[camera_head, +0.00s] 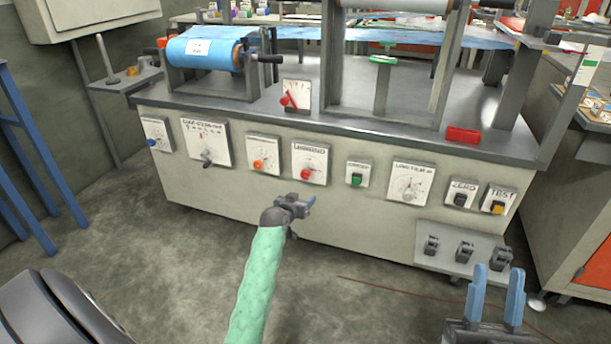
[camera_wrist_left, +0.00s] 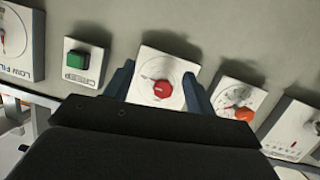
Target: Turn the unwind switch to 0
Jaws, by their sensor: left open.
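The unwind switch is a white plate (camera_head: 310,153) with a red knob (camera_head: 306,174) on the front of the machine. In the left wrist view the same red knob (camera_wrist_left: 163,89) shows on its plate (camera_wrist_left: 150,62). My left gripper (camera_head: 309,203) is just below and in front of the plate in the head view. In the wrist view its open fingers (camera_wrist_left: 158,73) stand on either side of the plate, with the knob between them and apart from both. I cannot tell the knob's setting. My right gripper (camera_head: 496,272) is open and empty at the lower right.
An orange-knobbed panel (camera_head: 263,150) is left of the switch, and a green button (camera_head: 357,180) is right of it. A low shelf (camera_head: 447,251) with several pedals juts out at the right. A blue roll (camera_head: 200,55) sits on the machine top.

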